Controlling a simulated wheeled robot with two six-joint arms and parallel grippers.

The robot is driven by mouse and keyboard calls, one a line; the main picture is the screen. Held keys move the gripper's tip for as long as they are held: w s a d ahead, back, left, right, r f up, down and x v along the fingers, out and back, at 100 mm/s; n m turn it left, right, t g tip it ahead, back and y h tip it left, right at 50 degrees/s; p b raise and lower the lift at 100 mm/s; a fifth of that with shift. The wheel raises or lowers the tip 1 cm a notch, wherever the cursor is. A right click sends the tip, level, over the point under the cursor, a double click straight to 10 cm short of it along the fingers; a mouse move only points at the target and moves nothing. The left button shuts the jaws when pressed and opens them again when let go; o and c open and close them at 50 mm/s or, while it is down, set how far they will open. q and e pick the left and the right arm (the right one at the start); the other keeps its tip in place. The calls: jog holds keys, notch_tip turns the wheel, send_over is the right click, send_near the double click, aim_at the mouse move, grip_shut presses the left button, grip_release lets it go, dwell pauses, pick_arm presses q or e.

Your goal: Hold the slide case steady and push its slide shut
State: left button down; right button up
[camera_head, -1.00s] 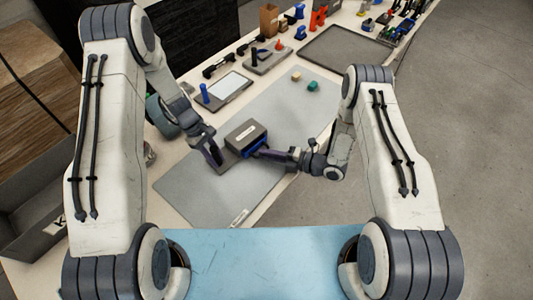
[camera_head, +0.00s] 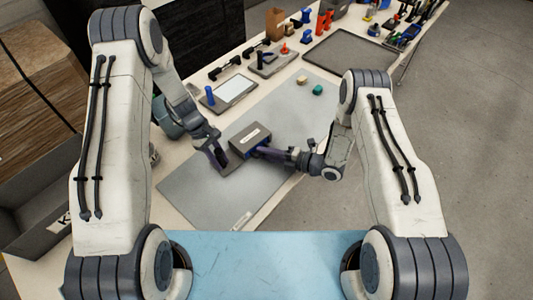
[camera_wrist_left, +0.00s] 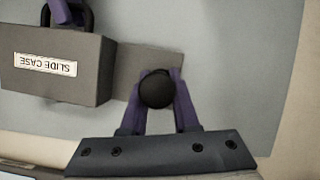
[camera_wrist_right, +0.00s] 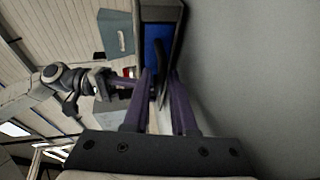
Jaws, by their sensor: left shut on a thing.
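The slide case (camera_head: 250,136) is a grey box on the mat, its "SLIDE CASE" label (camera_wrist_left: 45,64) facing up. A grey plate (camera_wrist_left: 150,60) extends from its side with a dark round knob (camera_wrist_left: 157,91). My left gripper (camera_head: 219,158) is shut on this knob. A blue slide (camera_wrist_right: 157,48) shows in the case's open end. My right gripper (camera_head: 270,152) is at that end, its fingers on either side of a dark handle (camera_wrist_right: 161,88). Whether they clamp it is unclear. How far the slide is out is hard to tell.
The grey mat (camera_head: 200,200) is bare in front of the case. Teal (camera_head: 318,90) and tan (camera_head: 301,80) blocks lie behind it. A framed panel (camera_head: 234,90), a blue-topped post (camera_head: 210,95) and a dark tray (camera_head: 345,53) stand farther back.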

pick_arm(q)
jog(key=shift+w+a, duration=0.1)
pick_arm(e)
jog(key=v, duration=1.2)
pick_arm(q)
jog(key=c, duration=0.6)
grip_release()
pick_arm(e)
jog(key=shift+r, duration=0.1)
pick_arm(q)
jog(key=p+v, duration=0.6)
jog(key=v, duration=1.3)
pick_arm(e)
notch_tip(320, 180, up, 6)
jog(key=shift+f, duration=0.15)
